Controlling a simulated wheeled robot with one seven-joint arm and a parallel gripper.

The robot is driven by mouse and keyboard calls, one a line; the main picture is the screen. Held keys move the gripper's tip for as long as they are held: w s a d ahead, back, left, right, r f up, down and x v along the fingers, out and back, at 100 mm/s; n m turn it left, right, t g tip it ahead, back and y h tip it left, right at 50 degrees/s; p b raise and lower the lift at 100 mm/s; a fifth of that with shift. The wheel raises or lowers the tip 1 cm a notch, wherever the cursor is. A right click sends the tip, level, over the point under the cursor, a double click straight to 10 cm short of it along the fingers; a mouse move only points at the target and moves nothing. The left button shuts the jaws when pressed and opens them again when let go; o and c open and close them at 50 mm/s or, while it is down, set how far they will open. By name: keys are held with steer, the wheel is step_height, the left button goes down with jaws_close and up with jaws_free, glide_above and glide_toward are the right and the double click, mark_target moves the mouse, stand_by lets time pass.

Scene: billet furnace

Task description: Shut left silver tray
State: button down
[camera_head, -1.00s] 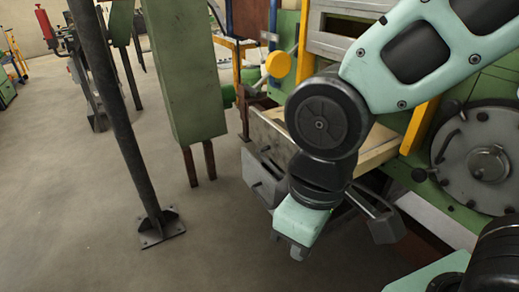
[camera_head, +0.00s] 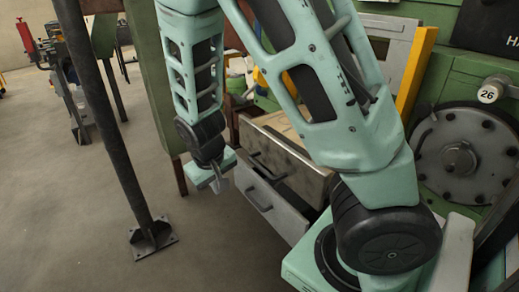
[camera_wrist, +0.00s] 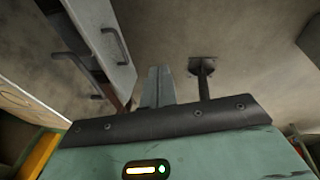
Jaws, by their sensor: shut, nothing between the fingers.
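A worn silver tray (camera_head: 290,158) with a bar handle stands out from the green furnace frame in the head view. Below it is a second, lighter grey tray (camera_head: 278,213) with its own handle, also standing out. I cannot tell which one is the task's left tray. My gripper (camera_head: 222,186) is shut and empty, just left of the tray fronts and apart from them in the picture. In the wrist view my shut fingers (camera_wrist: 158,84) point past a pale tray front with a handle (camera_wrist: 115,46) at the upper left. My arm hides the right side of the trays.
A dark post (camera_head: 112,140) on a bolted floor plate stands to the left. A green leg of the frame (camera_head: 155,95) is behind my forearm. A round grey hatch (camera_head: 462,150) is on the right. The floor in front is clear.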

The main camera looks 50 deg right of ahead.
steer(key=w+d+r+m+t+h, duration=0.1)
steer(key=w+d+r+h, duration=0.1)
steer(key=d, duration=0.5)
steer(key=w+d+r+m+t+h, duration=0.1)
steer(key=w+d+h, duration=0.15)
steer(key=d, duration=0.55)
glide_toward(265, 156)
step_height(265, 156, down, 3)
steer(key=w+a, duration=0.2)
steer(key=shift+s+d+f+p, duration=0.1)
steer(key=shift+d+p, duration=0.25)
steer(key=shift+d, duration=0.75)
steer(key=shift+s+d+f+p, duration=0.15)
steer(key=shift+d+p, duration=0.15)
steer(key=shift+d, duration=0.8)
steer(key=shift+w, duration=0.1)
